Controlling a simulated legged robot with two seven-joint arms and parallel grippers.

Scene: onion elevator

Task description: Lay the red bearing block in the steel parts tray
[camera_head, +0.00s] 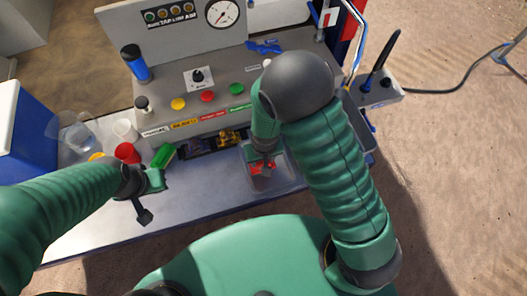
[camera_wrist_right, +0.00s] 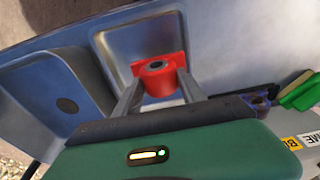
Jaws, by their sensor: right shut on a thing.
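The red bearing block (camera_head: 262,169) is between the fingers of my right gripper (camera_head: 263,165), which is shut on it. In the right wrist view, the block (camera_wrist_right: 158,75) shows a round bore facing the camera and a flat flange, with my right gripper's fingers (camera_wrist_right: 160,98) on either side. Behind it is the steel parts tray (camera_wrist_right: 118,42), and the block appears within the tray's outline. I cannot tell whether it touches the tray floor. The tray also shows in the head view (camera_head: 275,183), partly hidden by my right arm. My left gripper (camera_head: 146,212) hangs over the bench, away from the block.
A red cup (camera_head: 127,153), a green block (camera_head: 163,156), a white cup (camera_head: 125,130) and a clear cup (camera_head: 76,134) stand at left. A panel with coloured buttons (camera_head: 207,97) rises behind. The bench front (camera_head: 205,190) between my grippers is clear.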

